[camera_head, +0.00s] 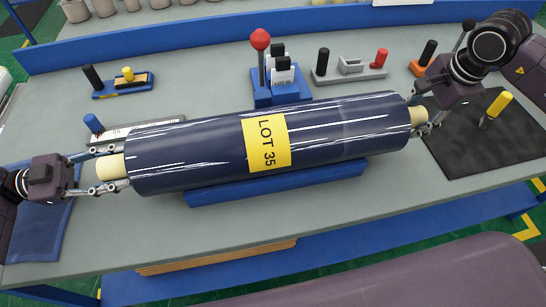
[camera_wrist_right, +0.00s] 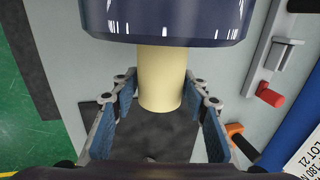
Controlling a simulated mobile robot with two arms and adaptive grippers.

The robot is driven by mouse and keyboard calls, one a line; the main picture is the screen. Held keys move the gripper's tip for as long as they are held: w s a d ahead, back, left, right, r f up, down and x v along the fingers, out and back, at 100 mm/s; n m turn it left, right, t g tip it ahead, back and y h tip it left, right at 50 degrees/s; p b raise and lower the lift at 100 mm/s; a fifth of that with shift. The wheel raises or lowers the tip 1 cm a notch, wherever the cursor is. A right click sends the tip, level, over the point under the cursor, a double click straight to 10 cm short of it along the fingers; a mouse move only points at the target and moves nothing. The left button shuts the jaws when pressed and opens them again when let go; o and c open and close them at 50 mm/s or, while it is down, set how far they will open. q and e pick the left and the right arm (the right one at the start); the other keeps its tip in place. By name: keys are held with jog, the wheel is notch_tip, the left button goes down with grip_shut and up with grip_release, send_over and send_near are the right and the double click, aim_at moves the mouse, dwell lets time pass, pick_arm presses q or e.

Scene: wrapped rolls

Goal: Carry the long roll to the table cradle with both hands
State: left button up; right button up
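The long roll (camera_head: 215,154) is dark blue with a yellow LOT 35 label and cream core ends. It lies over the blue table cradle (camera_head: 280,184), lined up along it; I cannot tell whether it touches the cradle. My right gripper (camera_head: 418,116) is at the other core end.
Behind the roll stand a blue stand with a red knob (camera_head: 260,42), a grey fixture (camera_head: 350,68) and a small blue tray (camera_head: 123,86). A dark mat with a yellow handle (camera_head: 499,104) lies at the right. The table's front strip (camera_head: 330,215) is clear.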

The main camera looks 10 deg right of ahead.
pick_arm(q)
jog(key=shift+o, duration=0.8)
pick_arm(e)
jog(key=shift+o, duration=0.9)
jog(key=shift+r, duration=0.1)
pick_arm(q)
jog(key=a, duration=1.2)
pick_arm(e)
jog(key=v, duration=1.2)
